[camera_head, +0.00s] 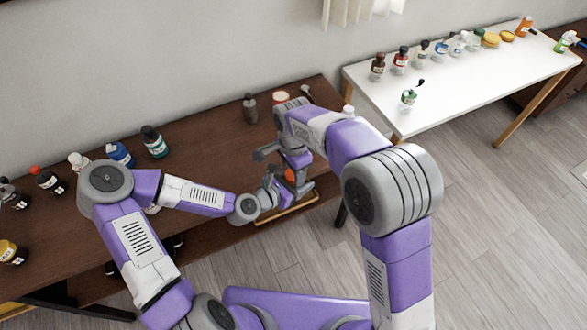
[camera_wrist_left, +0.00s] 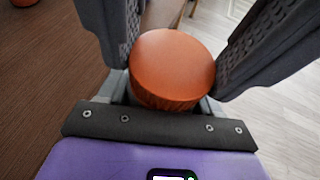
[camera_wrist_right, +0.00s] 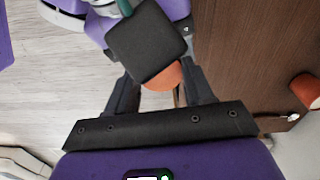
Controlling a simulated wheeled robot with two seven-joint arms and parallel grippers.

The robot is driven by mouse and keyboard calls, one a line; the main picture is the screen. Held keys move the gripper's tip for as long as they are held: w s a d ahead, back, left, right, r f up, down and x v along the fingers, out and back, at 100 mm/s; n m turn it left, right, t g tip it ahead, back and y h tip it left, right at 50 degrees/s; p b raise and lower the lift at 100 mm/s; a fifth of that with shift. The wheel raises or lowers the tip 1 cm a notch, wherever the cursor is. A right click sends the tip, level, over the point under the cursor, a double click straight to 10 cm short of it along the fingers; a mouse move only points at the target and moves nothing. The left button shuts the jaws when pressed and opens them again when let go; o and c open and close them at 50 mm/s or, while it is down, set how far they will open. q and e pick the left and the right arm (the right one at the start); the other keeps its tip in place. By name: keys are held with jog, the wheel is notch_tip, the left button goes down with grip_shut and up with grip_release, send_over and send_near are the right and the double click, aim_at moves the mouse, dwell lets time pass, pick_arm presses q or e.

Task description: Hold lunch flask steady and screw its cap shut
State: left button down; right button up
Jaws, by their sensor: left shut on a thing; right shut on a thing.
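The orange lunch flask (camera_head: 290,176) stands between both grippers above the front edge of the dark table, mostly hidden. Its round orange cap (camera_wrist_left: 172,62) shows from above in the left wrist view and partly as an orange edge in the right wrist view (camera_wrist_right: 163,78). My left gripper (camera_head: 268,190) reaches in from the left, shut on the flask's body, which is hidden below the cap. My right gripper (camera_head: 292,168) comes down from above, shut at the cap, with dark fingers on either side of it. The cap's seating cannot be seen.
Behind stand a dark bottle (camera_head: 250,108) and a jar (camera_head: 281,97). Several bottles, including a green one (camera_head: 153,142), stand left. A white table (camera_head: 450,95) with bottles is at right.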

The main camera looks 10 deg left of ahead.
jog(key=o, duration=1)
jog(key=shift+r, duration=2.3)
jog(key=shift+c, duration=0.4)
